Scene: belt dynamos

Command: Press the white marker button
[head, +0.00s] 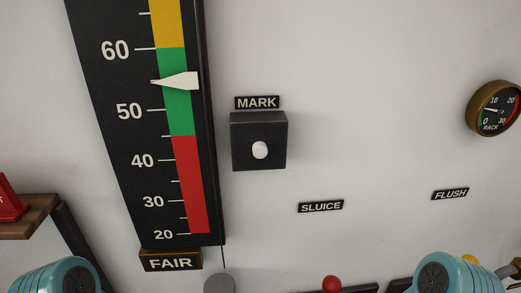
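The white marker button (260,150) sticks out of the front of a dark square box (259,129) on the wall, under a black MARK label (257,102). Nothing touches the button. Teal rounded parts of my arms show at the bottom left and bottom right edges. Neither gripper is in the picture.
A tall gauge (127,120) with a white pointer (177,81) in its green band stands left of the box. A FAIR plate (171,260) is below it. SLUICE (321,206) and FLUSH (450,194) labels, a red knob (332,284) and a RACK dial (493,108) are to the right. A wooden shelf (32,218) juts out at left.

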